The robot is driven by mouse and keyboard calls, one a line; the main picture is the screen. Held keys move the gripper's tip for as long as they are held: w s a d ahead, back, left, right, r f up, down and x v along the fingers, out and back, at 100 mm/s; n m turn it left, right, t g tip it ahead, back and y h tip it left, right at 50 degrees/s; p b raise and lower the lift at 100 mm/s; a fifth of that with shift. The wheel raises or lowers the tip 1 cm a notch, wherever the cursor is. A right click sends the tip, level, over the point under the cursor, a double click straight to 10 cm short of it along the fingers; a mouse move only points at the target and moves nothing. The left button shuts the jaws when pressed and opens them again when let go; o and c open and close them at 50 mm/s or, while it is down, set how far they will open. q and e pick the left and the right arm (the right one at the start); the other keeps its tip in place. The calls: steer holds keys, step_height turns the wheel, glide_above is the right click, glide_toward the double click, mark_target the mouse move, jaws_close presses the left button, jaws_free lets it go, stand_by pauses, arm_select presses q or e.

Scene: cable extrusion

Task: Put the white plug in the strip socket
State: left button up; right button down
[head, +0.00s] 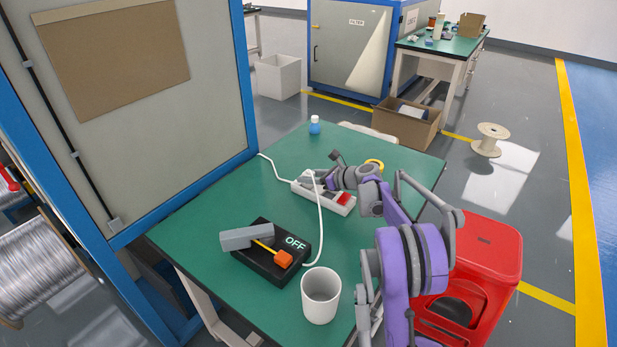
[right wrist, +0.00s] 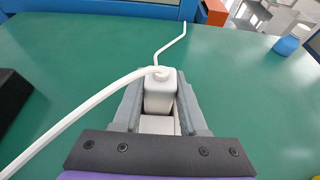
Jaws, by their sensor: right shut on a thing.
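The power strip (head: 335,199) lies on the green table, pale grey with a red switch at its right end. The white plug (head: 309,175) is at the strip's left part, with its cable arching toward the black box. In the right wrist view the white plug (right wrist: 159,92) sits between the fingers of my right gripper (right wrist: 158,108), which is shut on it. A pale block, likely the strip, shows just below the plug; I cannot tell whether the plug is seated. In the head view my right gripper (head: 322,180) reaches over the strip. My left gripper is not in view.
A black box marked OFF (head: 272,262) with a lever and orange knob stands at the table's front left. A white cup (head: 320,296) is near the front edge. A blue bottle (head: 314,126) and yellow tape (head: 374,164) are further back. A red bin (head: 483,262) stands right of the table.

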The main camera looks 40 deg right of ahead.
steer(key=shift+f, duration=0.2)
steer(key=shift+c, duration=2.2)
jaws_free()
steer(key=shift+r, duration=0.15)
steer(key=shift+s+d+r, duration=0.1)
steer(key=shift+s+r, duration=0.05)
steer(key=shift+r, duration=0.05)
steer(key=p+v, duration=0.1)
steer(key=v, duration=1)
steer(key=shift+s+r, duration=0.1)
steer(key=shift+s, duration=0.2)
